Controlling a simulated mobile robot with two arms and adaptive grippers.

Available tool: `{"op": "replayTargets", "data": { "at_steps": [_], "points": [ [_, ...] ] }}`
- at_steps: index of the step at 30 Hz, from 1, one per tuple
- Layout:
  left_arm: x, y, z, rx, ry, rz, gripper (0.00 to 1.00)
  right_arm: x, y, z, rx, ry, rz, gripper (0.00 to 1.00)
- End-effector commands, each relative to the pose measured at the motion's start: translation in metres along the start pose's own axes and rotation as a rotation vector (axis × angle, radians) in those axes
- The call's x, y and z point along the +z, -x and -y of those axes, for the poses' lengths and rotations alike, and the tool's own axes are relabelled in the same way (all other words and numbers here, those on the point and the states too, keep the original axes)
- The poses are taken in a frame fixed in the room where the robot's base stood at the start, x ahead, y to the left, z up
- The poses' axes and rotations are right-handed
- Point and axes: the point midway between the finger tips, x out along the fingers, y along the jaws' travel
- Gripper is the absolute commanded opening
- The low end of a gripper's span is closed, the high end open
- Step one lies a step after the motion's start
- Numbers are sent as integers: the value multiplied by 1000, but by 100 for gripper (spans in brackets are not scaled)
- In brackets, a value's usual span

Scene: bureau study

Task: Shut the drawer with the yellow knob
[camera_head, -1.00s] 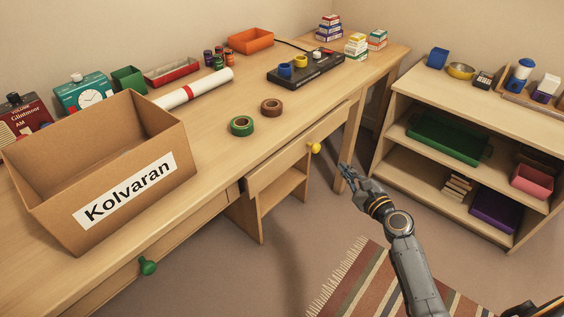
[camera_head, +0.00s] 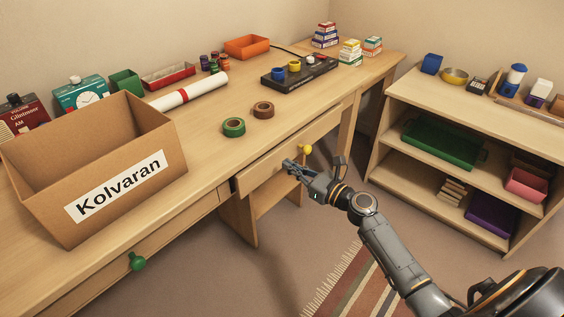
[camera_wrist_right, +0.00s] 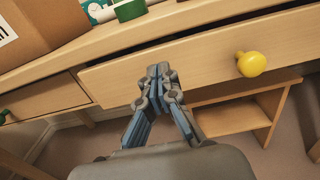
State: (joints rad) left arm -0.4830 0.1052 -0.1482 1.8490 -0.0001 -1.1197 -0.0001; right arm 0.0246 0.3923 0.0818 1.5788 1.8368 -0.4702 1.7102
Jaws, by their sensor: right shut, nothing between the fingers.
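The drawer (camera_head: 262,171) with the yellow knob (camera_head: 305,149) is in the desk's front, right of the middle in the head view. Its front stands slightly proud of the desk, with a dark gap at its left end. In the right wrist view the drawer front (camera_wrist_right: 200,62) spans the upper part, with the yellow knob (camera_wrist_right: 251,64) at the right. My right gripper (camera_head: 288,166) is shut and empty, its fingertips (camera_wrist_right: 160,70) close before the drawer front, left of the knob. I cannot tell whether they touch it. My left gripper is not in view.
Another drawer with a green knob (camera_head: 137,261) is at the left. A low shelf (camera_head: 400,165) stands at the right, and a striped rug (camera_head: 345,285) lies below my arm.

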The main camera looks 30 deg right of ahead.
Motion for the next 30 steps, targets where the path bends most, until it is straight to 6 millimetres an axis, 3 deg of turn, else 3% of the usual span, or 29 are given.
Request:
{"op": "replayTargets", "data": {
  "at_steps": [7, 21, 30],
  "points": [
    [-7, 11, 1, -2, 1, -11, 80, -1, -30, 0, -1, 1, 0, 0],
    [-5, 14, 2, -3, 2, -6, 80, 0, -37, 0, -1, 0, 0, 0],
    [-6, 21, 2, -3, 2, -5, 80, 0, -78, 0, -2, -1, 1, 0]
  ]
}}
